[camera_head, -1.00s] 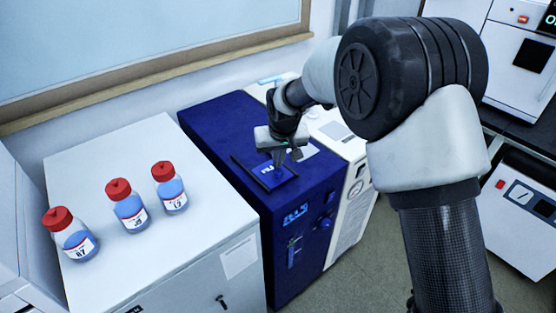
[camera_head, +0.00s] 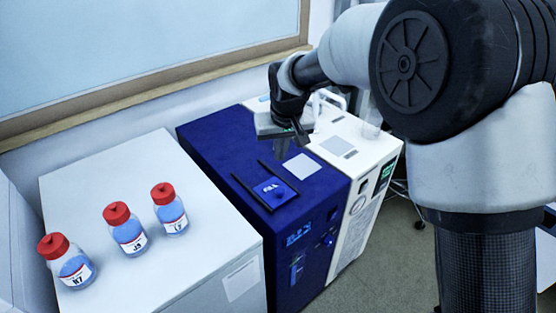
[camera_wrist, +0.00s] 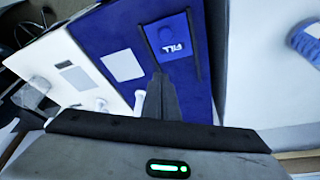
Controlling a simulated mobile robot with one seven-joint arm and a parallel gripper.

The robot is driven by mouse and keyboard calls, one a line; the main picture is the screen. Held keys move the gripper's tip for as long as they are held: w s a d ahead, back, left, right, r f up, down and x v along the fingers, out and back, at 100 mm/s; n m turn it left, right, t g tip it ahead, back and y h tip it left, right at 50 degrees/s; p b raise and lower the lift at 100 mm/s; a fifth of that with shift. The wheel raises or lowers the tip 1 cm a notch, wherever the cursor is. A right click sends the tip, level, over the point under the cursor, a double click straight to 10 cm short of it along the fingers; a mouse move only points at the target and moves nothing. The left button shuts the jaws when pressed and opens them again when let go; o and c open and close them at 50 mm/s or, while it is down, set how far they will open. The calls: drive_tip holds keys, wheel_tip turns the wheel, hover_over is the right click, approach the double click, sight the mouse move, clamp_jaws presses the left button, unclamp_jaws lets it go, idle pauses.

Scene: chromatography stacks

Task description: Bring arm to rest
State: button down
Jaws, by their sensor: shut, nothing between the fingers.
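My gripper (camera_head: 299,133) is shut and empty, held in the air above the back part of the blue instrument (camera_head: 225,155). In the wrist view its closed fingers (camera_wrist: 160,98) point toward the blue top. A sliding blue lid or panel marked FILL (camera_head: 270,190) lies between two dark rails on that top, and it also shows in the wrist view (camera_wrist: 176,42). The gripper is apart from the panel, up and to the right of it in the head view.
Three red-capped bottles of blue liquid (camera_head: 125,228) stand on the white cabinet (camera_head: 85,175) at left. A white instrument (camera_head: 365,150) stands right of the blue one. A framed board (camera_head: 140,95) is on the wall behind. Floor (camera_head: 385,260) shows at lower right.

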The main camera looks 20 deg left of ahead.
drive_tip(key=shift+s+d+r, duration=0.15)
drive_tip(key=shift+s+r, duration=0.05)
drive_tip(key=shift+r, duration=0.45)
